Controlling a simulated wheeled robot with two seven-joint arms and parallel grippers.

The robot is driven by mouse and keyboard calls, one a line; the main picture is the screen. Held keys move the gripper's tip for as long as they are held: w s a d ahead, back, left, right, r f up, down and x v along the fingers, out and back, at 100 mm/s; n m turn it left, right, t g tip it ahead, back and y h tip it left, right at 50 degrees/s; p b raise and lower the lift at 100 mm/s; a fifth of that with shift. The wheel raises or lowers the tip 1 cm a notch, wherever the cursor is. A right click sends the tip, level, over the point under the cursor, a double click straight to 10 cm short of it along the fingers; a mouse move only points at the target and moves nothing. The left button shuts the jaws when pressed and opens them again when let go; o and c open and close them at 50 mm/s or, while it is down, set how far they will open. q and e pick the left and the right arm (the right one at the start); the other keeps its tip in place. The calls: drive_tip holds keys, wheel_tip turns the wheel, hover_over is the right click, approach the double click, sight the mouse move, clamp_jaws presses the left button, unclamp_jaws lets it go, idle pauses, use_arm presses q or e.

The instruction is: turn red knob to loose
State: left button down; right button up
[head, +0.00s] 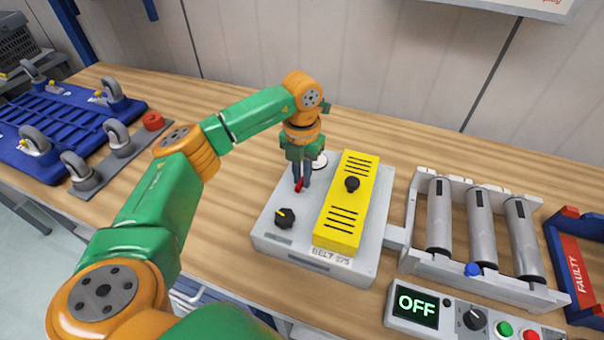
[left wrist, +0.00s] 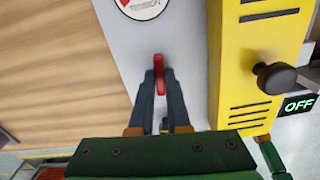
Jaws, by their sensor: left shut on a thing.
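The red knob (head: 299,185) stands on the left side of a grey machine base (head: 378,225) marked BELT. My left gripper (head: 301,182) points down over it, with its fingers shut around the knob. In the left wrist view the red knob (left wrist: 159,73) shows as a narrow red bar between the two dark fingertips (left wrist: 159,80). A round white dial (head: 319,160) with a red part lies just behind the knob; in the left wrist view the dial (left wrist: 142,6) is cut by the top edge, its lettering partly readable.
A yellow slotted cover (head: 345,210) with a black knob rises right beside my gripper. A black knob (head: 285,218) with a yellow mark sits nearer. Rollers (head: 482,222), an OFF control box (head: 416,308) and a FAULTY tote (head: 580,265) stand right.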

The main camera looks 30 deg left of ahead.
use_arm(q)
drive_tip(key=shift+n, duration=0.6)
drive_tip(key=c, duration=0.9)
unclamp_jaws()
drive_tip(key=shift+r, duration=0.35)
wheel_tip(320, 180, up, 6)
drive_tip(key=shift+r+b, duration=0.15)
drive_tip(key=shift+b, duration=0.6)
